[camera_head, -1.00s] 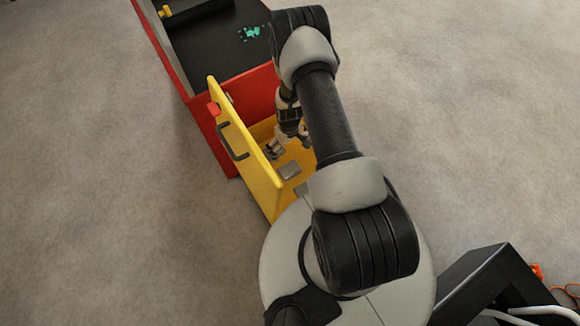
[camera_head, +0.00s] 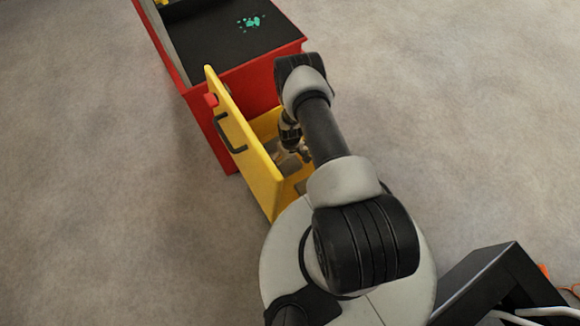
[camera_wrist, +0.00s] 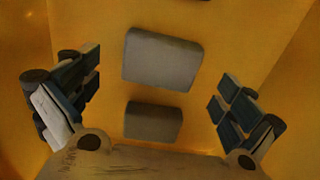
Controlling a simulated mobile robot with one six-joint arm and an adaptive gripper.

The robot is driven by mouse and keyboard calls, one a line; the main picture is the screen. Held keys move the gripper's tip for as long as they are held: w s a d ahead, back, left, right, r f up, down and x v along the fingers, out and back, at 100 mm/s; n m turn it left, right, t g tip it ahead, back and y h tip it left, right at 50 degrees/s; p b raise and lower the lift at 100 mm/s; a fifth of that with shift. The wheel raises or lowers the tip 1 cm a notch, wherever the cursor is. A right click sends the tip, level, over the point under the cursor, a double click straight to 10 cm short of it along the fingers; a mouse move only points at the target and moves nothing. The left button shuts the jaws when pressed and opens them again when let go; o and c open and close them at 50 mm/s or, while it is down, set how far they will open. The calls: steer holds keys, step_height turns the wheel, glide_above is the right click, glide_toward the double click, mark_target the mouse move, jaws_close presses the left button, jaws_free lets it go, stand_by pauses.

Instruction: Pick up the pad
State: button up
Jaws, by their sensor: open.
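Two grey, block-like pads lie on the yellow drawer floor in the wrist view: a larger one (camera_wrist: 162,60) and a smaller-looking one (camera_wrist: 153,121) closer to my wrist. I cannot tell which one the task means. My gripper (camera_wrist: 158,88) is open and empty, its fingers spread to the left and right of the pads. Neither finger appears to touch them. In the head view my gripper (camera_head: 293,153) is inside the yellow drawer (camera_head: 246,150), partly hidden by my arm, with grey shapes beside it.
The drawer's tall yellow front with a dark handle (camera_head: 231,133) stands left of my gripper. The red cabinet (camera_head: 258,77) stands behind, with teal bits (camera_head: 251,22) on its black top. A black stand (camera_head: 490,283) is at lower right. Open floor lies on both sides.

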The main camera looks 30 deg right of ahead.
mark_target(290, 165)
step_height(290, 165, down, 4)
steer(key=shift+f+b, duration=0.2)
steer(key=shift+b, duration=0.55)
steer(key=shift+c, duration=0.4)
steer(key=c, duration=0.8)
